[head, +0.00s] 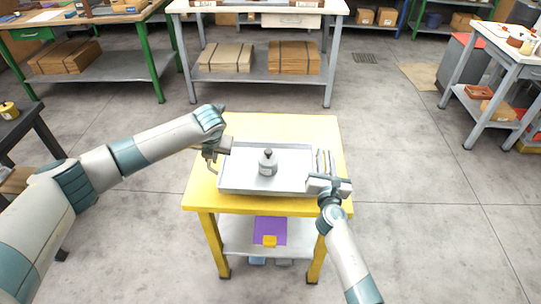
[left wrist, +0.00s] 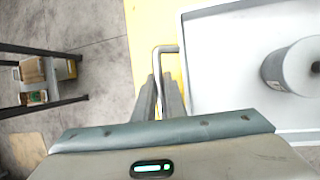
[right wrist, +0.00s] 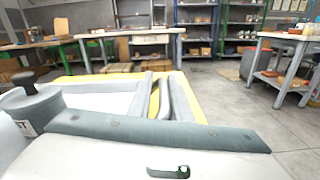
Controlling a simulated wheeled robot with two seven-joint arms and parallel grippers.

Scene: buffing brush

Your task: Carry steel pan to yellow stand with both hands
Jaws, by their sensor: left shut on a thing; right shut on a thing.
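My left gripper (head: 211,160) is shut on the pan's left handle, which shows as a bent bar between the fingers in the left wrist view (left wrist: 165,95). My right gripper (head: 325,170) is shut at the pan's right side, on its handle; the grip is partly hidden by the hand. The bottle also shows in both wrist views.
The stand's lower shelf (head: 235,238) holds a purple sheet (head: 270,230) and a small yellow item (head: 269,241). Workbenches with cardboard boxes (head: 293,57) stand behind. A grey table (head: 510,50) is at the right. The floor around the stand is clear.

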